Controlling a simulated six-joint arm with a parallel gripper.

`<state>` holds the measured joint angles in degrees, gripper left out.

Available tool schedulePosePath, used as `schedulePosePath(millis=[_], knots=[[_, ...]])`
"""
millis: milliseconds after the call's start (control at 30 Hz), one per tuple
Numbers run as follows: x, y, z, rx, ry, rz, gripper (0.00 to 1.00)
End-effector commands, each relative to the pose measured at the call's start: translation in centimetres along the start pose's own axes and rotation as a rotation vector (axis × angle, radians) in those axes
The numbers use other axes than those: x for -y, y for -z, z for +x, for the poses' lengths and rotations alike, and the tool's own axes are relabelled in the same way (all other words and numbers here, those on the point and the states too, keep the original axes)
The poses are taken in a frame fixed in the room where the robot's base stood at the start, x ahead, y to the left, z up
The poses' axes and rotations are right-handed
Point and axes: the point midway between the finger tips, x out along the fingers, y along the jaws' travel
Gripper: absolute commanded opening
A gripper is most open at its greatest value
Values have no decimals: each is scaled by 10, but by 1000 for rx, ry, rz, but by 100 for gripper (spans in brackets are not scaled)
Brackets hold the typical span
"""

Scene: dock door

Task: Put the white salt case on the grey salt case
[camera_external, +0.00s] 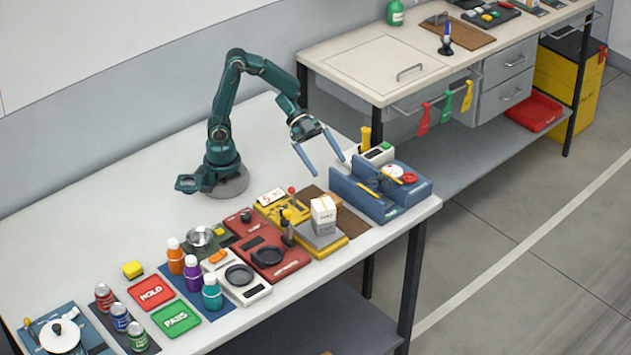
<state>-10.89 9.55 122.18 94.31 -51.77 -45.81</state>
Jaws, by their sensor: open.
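The stack stands on the yellow-edged device with a grey plate near the table's front right. My gripper (327,167) is open and empty, its two blue fingers apart. It is above and behind the stack, clear of both cases. The underside of the white case is hidden.
A blue bin (381,190) stands right of the stack, and a red device (268,256) stands left of it. Bottles and signs fill the front left. The table's back left is clear.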

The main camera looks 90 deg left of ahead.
Motion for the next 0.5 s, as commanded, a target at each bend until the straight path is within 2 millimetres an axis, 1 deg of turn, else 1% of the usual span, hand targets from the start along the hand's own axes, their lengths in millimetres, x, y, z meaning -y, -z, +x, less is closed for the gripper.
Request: schedulePosePath(millis=[33,67,100,167,200,267,300,367,400,467,500], knots=[[19,10,-5,3,131,20,97],[31,15,-9,11,217,22,97],[48,20,-18,26,334,18,97],[67,23,-36,62,496,-6,97],[76,23,-49,91,593,-36,97],[83,18,-70,146,716,-98,97],[83,13,-84,187,782,-149,97],[76,2,-103,254,855,-240,97],[67,-7,-114,302,884,-308,97],[48,-20,-126,373,898,-414,97],[32,-28,-130,419,886,-482,97]])
